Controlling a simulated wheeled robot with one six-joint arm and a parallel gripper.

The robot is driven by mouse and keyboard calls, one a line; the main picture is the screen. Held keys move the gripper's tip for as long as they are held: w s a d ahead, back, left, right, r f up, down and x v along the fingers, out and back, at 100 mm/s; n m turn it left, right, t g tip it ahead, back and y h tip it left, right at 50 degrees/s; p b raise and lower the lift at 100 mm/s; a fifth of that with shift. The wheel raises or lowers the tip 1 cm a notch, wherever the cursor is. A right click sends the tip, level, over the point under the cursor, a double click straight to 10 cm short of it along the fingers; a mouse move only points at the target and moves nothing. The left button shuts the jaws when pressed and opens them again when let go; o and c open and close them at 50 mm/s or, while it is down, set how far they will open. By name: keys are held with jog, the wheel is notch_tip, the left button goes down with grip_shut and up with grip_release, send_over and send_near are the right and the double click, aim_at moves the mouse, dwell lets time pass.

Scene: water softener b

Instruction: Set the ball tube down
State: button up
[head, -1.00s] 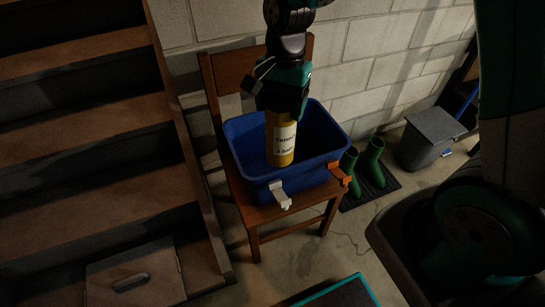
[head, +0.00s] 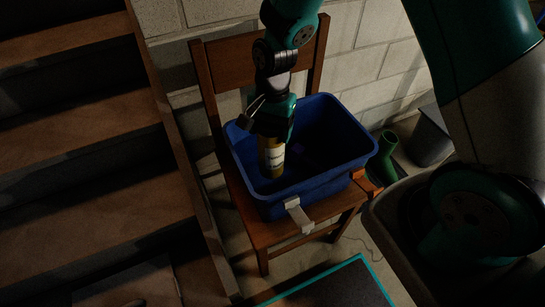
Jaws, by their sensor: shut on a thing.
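The ball tube (head: 272,158) is a yellow cylinder with a white label, held upright inside a blue bin (head: 345,161). My gripper (head: 270,132) points down and is shut on the tube's upper end. The tube is in the left part of the bin, below the rim level. Its lower end appears near the bin floor, but I cannot tell whether it touches. The fingertips are partly hidden by the gripper body.
The bin stands on a wooden chair (head: 265,235) against a block wall (head: 352,50). Wooden stairs (head: 100,140) rise at left. Green boots (head: 388,144) and a grey container (head: 432,137) stand at right.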

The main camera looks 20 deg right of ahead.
aim_at(271, 155)
notch_tip(271, 155, down, 10)
jog(key=shift+r+b, duration=0.2)
jog(key=shift+b, duration=0.4)
jog(key=shift+f, duration=0.15)
jog(key=o, duration=1.3)
